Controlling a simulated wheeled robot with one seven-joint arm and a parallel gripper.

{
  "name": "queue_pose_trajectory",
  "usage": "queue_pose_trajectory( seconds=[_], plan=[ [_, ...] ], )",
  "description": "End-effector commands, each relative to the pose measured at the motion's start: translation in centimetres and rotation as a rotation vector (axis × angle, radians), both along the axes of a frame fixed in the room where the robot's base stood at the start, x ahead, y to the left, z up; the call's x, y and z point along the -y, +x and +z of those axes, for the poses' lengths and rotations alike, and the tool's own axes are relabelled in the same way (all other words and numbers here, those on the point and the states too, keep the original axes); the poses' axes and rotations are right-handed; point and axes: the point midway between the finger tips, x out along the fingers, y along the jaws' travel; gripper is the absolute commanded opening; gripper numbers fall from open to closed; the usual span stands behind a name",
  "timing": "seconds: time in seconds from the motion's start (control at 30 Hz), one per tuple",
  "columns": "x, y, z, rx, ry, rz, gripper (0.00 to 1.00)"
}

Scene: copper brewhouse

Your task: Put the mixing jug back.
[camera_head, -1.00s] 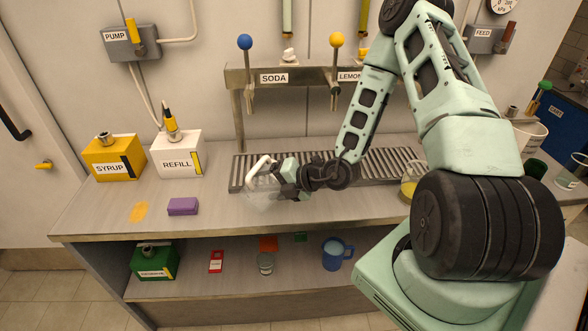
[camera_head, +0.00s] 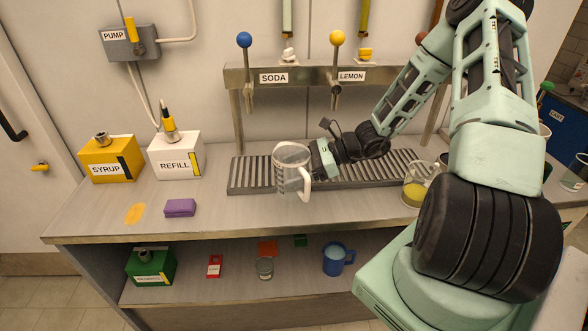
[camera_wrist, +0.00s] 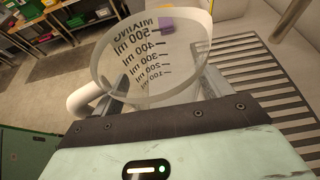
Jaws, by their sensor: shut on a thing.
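The mixing jug (camera_head: 291,173) is clear with a white rim and white handle, and looks empty. In the head view it is upright or nearly so, in front of the slatted drip tray (camera_head: 250,174); I cannot tell whether its base touches anything. My gripper (camera_head: 318,160) comes from the right and is shut on the jug's side. In the wrist view the jug (camera_wrist: 150,58) shows its millilitre scale, with a gripper finger on each side and its handle to the left.
A glass with yellow liquid (camera_head: 415,187) stands right of the tray. A purple sponge (camera_head: 180,208), a white REFILL box (camera_head: 176,158) and a yellow SYRUP box (camera_head: 108,162) are on the left counter. SODA and LEMON taps hang above. A blue mug (camera_head: 335,258) stands on the lower shelf.

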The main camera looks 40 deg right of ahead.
Motion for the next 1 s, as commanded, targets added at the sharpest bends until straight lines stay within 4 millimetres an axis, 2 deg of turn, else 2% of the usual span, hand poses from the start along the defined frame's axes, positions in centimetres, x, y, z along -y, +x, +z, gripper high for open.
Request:
queue_pose_trajectory(
  seconds=[0.27, 0.63, 1.0],
  plan=[
    [-0.1, 0.0, -2.1, -0.001, 0.002, -0.001, 0.41],
    [-0.1, 0.0, -6.1, -0.002, 0.003, -0.002, 0.41],
    [-0.1, 0.0, -6.7, -0.002, 0.003, -0.002, 0.41]
  ],
)
